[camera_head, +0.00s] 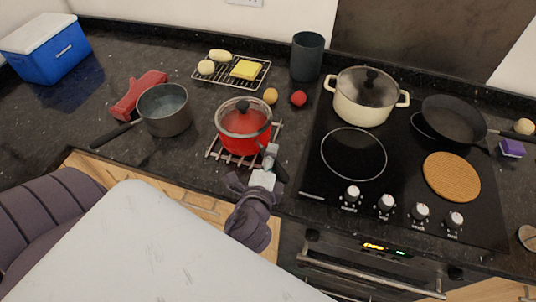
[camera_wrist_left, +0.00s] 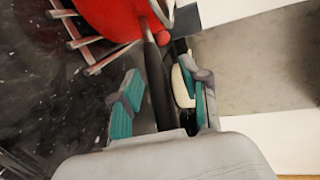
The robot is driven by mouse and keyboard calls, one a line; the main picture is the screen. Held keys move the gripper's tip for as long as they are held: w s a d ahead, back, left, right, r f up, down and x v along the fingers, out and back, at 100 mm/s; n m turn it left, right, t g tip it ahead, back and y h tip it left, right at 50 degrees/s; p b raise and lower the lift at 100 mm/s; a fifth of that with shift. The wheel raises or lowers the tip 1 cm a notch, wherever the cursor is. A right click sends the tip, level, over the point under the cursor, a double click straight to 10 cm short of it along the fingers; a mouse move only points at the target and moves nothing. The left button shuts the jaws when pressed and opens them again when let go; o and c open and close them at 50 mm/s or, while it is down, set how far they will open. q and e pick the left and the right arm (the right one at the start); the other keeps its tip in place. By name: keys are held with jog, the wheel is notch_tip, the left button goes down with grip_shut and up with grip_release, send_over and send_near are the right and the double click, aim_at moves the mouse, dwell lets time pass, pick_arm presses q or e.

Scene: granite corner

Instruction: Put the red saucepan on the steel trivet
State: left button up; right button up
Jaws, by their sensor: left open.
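The red saucepan (camera_head: 240,138), with a glass lid and black knob, stands upright over the steel trivet (camera_head: 215,152) on the dark counter. It appears to rest on the trivet's bars, which show around it. Its black handle points toward the front right. My left gripper (camera_head: 272,166) is at this handle. In the left wrist view, the black handle (camera_wrist_left: 156,80) lies between the open teal-padded fingers (camera_wrist_left: 160,98), with a gap to the left pad. The red pan side (camera_wrist_left: 100,18) and the trivet bars (camera_wrist_left: 75,42) also show there. My right gripper is not in view.
A grey saucepan (camera_head: 167,118) stands left, beside a red object (camera_head: 137,92). A wire rack (camera_head: 232,70) with food, a dark cup (camera_head: 307,56) and small round items (camera_head: 298,98) are behind. The hob (camera_head: 395,215) at right holds a cream pot (camera_head: 362,105) and a black pan (camera_head: 452,122).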

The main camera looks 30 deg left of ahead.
pick_arm(q)
jog(key=b+v, duration=0.4)
jog(key=v, duration=0.8)
jog(key=d+f+g+h, duration=0.2)
jog(key=d+f+h, duration=0.3)
jog(key=f, duration=1.1)
jog(key=s+d+f+n+g, duration=0.1)
jog(key=s+f+n+g, duration=0.15)
jog(key=f, duration=0.85)
jog(key=s+d+f+n+g, duration=0.1)
jog(key=s+d+f+g, duration=0.2)
jog(key=f, duration=0.8)
jog(key=s+a+f+n+g, duration=0.3)
jog(key=s+a+f, duration=0.3)
jog(key=s+f, duration=0.3)
jog(key=s+a+f+n+g, duration=0.3)
jog(key=s+a+f+n, duration=0.3)
jog(key=s+f, duration=0.3)
jog(key=shift+s+a, duration=0.25)
jog(key=shift+a, duration=0.55)
jog(key=shift+f, duration=0.1)
